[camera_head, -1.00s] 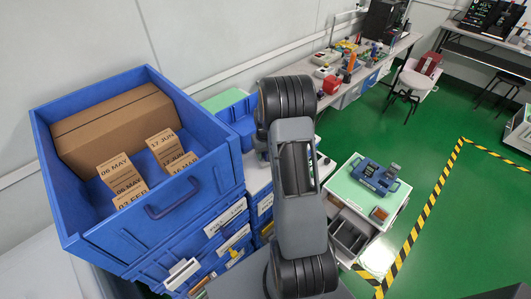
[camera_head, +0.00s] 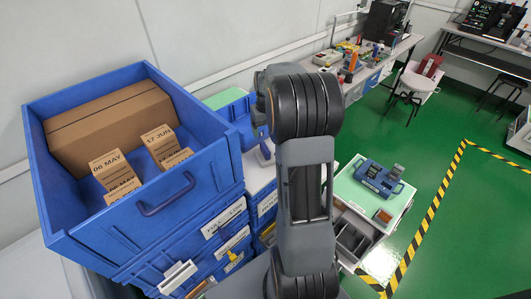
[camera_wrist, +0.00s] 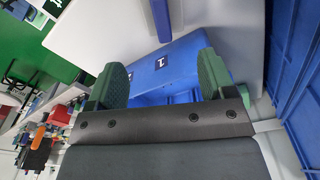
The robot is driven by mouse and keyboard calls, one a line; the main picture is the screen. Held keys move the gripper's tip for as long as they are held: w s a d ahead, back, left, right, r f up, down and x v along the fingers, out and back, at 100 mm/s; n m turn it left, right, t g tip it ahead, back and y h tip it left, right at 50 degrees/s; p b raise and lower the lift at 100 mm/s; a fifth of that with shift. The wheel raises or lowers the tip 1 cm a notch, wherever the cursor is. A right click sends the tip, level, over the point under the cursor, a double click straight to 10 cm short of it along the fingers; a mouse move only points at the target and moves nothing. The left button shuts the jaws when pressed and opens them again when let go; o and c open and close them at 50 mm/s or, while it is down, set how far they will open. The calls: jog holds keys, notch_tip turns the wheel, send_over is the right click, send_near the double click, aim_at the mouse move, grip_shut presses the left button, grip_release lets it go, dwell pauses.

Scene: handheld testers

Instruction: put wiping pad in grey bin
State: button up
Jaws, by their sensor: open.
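My gripper (camera_wrist: 162,82) shows in the wrist view with two green-padded fingers spread apart and nothing between them. A blue bin with a dark label (camera_wrist: 180,62) lies beyond the fingers. In the head view my arm hides the gripper. No wiping pad can be made out for certain; a small reddish-brown block (camera_head: 383,216) lies on the mint-topped stand (camera_head: 347,191), too small to identify. Grey open bins (camera_head: 350,239) sit low at the front of that stand, partly hidden by my arm.
A large blue crate (camera_head: 215,160) with a cardboard box (camera_head: 115,127) and dated cards stands on stacked blue drawers at left. A blue handheld tester (camera_head: 378,177) lies on the stand. A cluttered bench is behind. Green floor with striped tape (camera_head: 430,215) is clear at right.

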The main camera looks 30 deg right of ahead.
aim_at(265, 148)
jog(key=o, duration=0.4)
jog(key=b, duration=0.1)
jog(key=s+t+b, duration=0.1)
jog(key=b, duration=0.1)
jog(key=shift+a+f, duration=0.25)
jog(key=shift+f, duration=0.15)
jog(key=shift+s+a+f+b, duration=0.1)
jog(key=shift+f+b, duration=0.05)
jog(key=shift+b, duration=0.15)
jog(key=f, duration=0.5)
jog(key=w+f, duration=0.1)
jog(key=f, duration=0.1)
jog(key=shift+f, duration=0.15)
jog(key=shift+w+d+f+b, duration=0.1)
jog(key=shift+w+f, duration=0.1)
jog(key=shift+f, duration=0.65)
jog(key=shift+w+d+f+b, duration=0.15)
jog(key=shift+w+f, duration=0.05)
jog(key=shift+f, duration=0.7)
jog(key=shift+w+d+f+b, duration=0.1)
jog(key=shift+w+f, duration=0.1)
jog(key=shift+f, duration=0.65)
